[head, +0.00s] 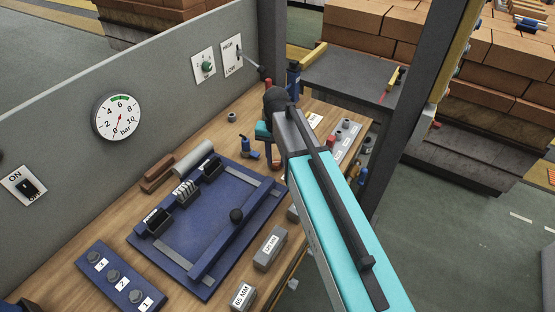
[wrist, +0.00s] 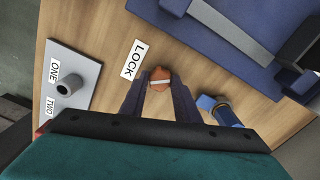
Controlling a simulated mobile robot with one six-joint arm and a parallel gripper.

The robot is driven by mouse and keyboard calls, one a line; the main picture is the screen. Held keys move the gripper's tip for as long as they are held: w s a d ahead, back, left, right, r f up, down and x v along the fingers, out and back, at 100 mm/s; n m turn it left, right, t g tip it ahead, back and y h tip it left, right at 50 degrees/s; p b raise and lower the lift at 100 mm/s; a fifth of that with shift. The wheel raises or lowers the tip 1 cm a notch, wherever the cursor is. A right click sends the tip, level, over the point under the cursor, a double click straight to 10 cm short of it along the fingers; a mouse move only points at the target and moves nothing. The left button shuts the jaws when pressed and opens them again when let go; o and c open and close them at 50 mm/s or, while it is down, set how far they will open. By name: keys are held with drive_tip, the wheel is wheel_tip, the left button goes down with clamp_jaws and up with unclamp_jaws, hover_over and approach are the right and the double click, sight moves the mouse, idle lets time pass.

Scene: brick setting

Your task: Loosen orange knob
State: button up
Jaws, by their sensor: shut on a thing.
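The orange knob (wrist: 160,76) stands on the wooden bench beside a white LOCK label (wrist: 134,60) in the wrist view. A pale bar runs across its top, roughly left to right. My gripper (wrist: 160,84) has its two dark fingers on either side of the knob and is shut on it. In the head view my gripper (head: 265,132) is over the back right part of the bench, and my arm hides most of the knob there.
A blue valve-like part (wrist: 224,112) stands close to the right of my fingers. A grey plate (wrist: 88,72) marked ONE and TWO with a round post lies to the left. The blue fixture board (head: 180,237) fills the bench middle. A grey panel (head: 160,75) bounds the bench behind.

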drive_tip(key=n, duration=0.5)
drive_tip(key=shift+s+f, duration=0.1)
drive_tip(key=shift+s, duration=0.1)
drive_tip(key=n, duration=0.5)
idle(0.4)
drive_tip(key=o, duration=1)
drive_tip(key=shift+o, duration=0.3)
drive_tip(key=shift+w+r, duration=0.1)
drive_tip(key=shift+r, duration=0.1)
